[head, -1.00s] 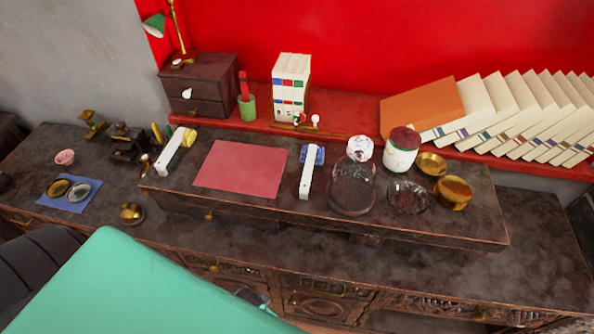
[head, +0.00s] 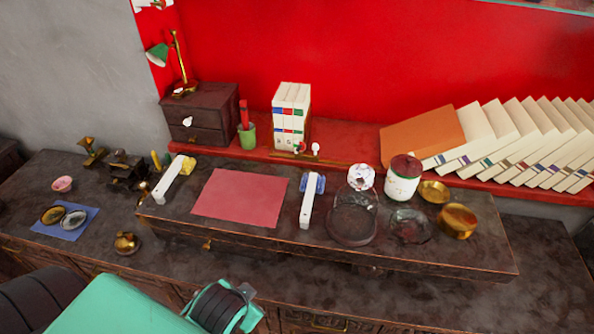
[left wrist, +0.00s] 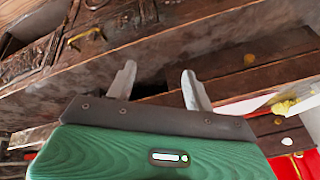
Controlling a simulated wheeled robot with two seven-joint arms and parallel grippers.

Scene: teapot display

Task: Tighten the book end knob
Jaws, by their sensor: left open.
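Upright white books (head: 291,115) with coloured spine labels stand on the red shelf at the back. At their foot are a small white round knob (head: 315,147) and a red, green and white piece (head: 299,147); I cannot tell which belongs to the book end. My left arm (head: 130,305) enters the head view at the bottom left, well in front of the books; its jaws are not visible there. In the left wrist view my left gripper (left wrist: 157,76) has its two fingers apart with nothing between them, near dark carved wooden furniture. My right gripper is not in view.
Leaning books (head: 500,135) fill the shelf's right. A dark drawer box (head: 200,115) stands left.

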